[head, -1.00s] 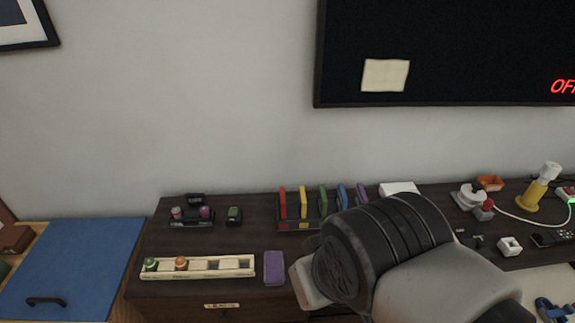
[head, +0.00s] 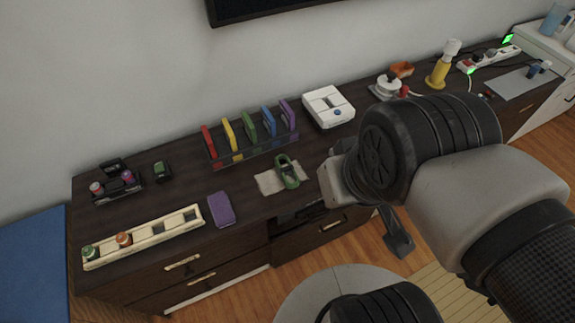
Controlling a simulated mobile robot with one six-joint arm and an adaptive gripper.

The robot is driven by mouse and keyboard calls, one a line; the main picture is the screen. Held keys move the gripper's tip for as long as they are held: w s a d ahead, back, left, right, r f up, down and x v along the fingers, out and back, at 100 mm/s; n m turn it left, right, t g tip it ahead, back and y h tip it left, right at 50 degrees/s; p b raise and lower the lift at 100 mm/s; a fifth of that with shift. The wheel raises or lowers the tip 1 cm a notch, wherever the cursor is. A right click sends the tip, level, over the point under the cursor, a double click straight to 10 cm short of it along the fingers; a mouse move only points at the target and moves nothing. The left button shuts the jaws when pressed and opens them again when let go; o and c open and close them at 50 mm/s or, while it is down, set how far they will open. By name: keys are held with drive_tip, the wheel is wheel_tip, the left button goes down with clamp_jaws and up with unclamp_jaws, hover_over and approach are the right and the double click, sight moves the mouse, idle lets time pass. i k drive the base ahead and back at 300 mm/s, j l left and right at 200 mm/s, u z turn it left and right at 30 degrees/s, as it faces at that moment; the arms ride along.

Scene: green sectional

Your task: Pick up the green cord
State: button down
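A green looped item (head: 287,172), which looks like the green cord, lies on a small beige cloth (head: 268,183) on the dark cabinet top. My gripper (head: 399,243) shows only partly, as a dark finger-like piece below my arm, in front of the cabinet. It is to the right of and lower in the picture than the green cord, apart from it. My arm hides the rest of the gripper, so I cannot tell whether it is open or shut.
On the cabinet (head: 140,236), a rack (head: 254,149) of coloured slabs stands behind the cord, with a white box (head: 328,107) to the right. A purple block (head: 221,210) and a cream tray (head: 161,233) lie left. Wood floor is in front.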

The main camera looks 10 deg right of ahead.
sight(284, 171)
drive_tip(key=k+l, duration=0.4)
drive_tip(key=l, duration=0.25)
drive_tip(key=k+l+z, duration=0.1)
drive_tip(key=z, duration=0.3)
drive_tip(key=l+z, duration=0.15)
drive_tip(key=z, duration=0.25)
drive_tip(key=k+l+z, duration=0.1)
drive_tip(key=z, duration=0.3)
drive_tip(key=l+z, duration=0.25)
drive_tip(key=z, duration=0.15)
drive_tip(key=i+j+u, duration=0.25)
drive_tip(key=j, duration=0.15)
drive_tip(key=j+u, duration=0.2)
drive_tip(key=j, duration=0.25)
drive_tip(key=i+j+u, duration=0.5)
drive_tip(key=j, duration=0.15)
